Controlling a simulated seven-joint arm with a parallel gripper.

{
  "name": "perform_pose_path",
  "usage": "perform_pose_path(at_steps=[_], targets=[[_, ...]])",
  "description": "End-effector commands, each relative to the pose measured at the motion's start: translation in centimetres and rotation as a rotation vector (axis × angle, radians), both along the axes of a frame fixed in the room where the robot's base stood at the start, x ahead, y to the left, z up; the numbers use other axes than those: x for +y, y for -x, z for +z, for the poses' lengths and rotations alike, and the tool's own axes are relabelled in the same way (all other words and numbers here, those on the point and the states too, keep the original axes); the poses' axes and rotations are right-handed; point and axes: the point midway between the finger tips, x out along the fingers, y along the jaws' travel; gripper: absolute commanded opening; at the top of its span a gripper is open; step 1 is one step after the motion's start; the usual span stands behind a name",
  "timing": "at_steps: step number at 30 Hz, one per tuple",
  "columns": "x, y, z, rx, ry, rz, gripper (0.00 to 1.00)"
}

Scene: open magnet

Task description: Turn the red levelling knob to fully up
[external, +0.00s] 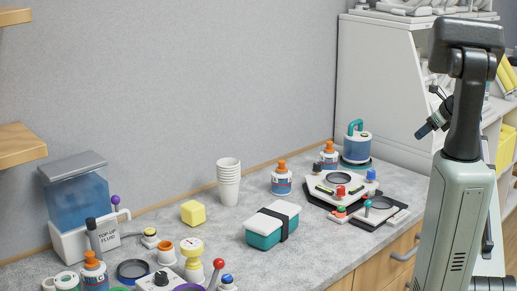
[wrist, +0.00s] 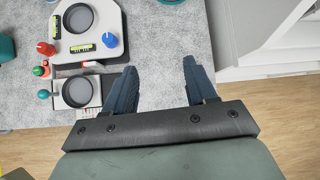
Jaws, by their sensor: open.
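A red knob (external: 341,191) stands on the white levelling device (external: 322,185) at the right end of the counter. In the wrist view the red knob (wrist: 46,48) is at the left side of the same device (wrist: 121,50), with a blue knob (wrist: 110,40) at its right. Both seem to have a pointer; the exact setting is too small to read. My gripper (wrist: 158,68) is open and empty, its two dark blue fingers apart. It is to the right of the device and touches no knob. It also shows from the side in the external view (external: 425,130).
A teal lunch box (external: 263,238), orange-capped bottles and a blue-and-white container (external: 356,148) stand nearby. A white cabinet (external: 375,75) rises behind.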

Motion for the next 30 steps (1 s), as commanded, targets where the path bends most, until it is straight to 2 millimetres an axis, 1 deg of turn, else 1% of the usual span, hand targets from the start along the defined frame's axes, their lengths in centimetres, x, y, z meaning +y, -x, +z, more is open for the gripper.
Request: perform_pose_path(at_steps=[2,5,8,11,12,14,15,18,21,24,30], targets=[[0.1,0.0,0.0,0.000,0.000,0.001,0.56],[0.9,0.0,0.0,0.000,0.000,0.013,0.56],[3.3,-0.1,0.0,0.000,-0.001,0.048,0.56],[7.1,0.0,0.1,0.000,0.000,0.101,0.56],[8.8,0.1,0.1,0.000,0.000,0.126,0.56],[11.5,0.2,0.2,-0.001,0.000,0.164,0.56],[13.1,0.4,0.2,-0.001,0.000,0.187,0.56],[16.8,0.7,0.4,-0.002,0.002,0.240,0.56],[19.7,1.1,0.4,0.002,0.010,0.282,0.56],[22.1,1.8,0.4,0.015,0.021,0.322,0.56],[26.0,3.7,-0.1,0.070,0.079,0.441,0.56]])
